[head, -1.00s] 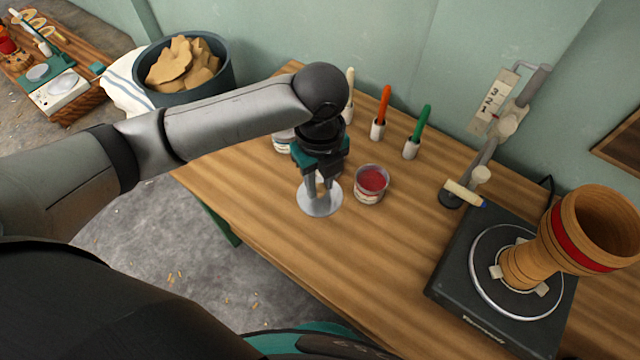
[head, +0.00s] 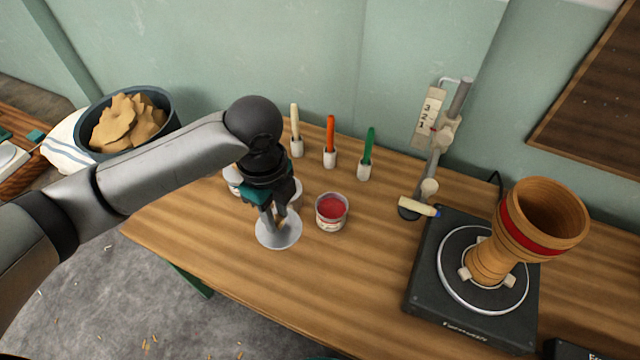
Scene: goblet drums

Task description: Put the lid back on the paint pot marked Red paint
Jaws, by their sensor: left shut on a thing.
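The open paint pot (head: 331,213) with red paint stands on the wooden bench, its label too small to read. A round grey lid (head: 279,236) is just left of it and a little nearer. My left gripper (head: 279,222) points down over the lid, shut on it by a part that the fingers hide. I cannot tell whether the lid touches the bench. Another pale pot (head: 233,180) is partly hidden behind my left arm. My right gripper is not in view.
Several brushes stand in white holders, such as the green brush (head: 367,152), behind the pot. A black turntable (head: 425,287) with a wooden goblet drum (head: 497,246) and a gauge stand (head: 437,150) are on the right. Bare bench lies in front of the pot.

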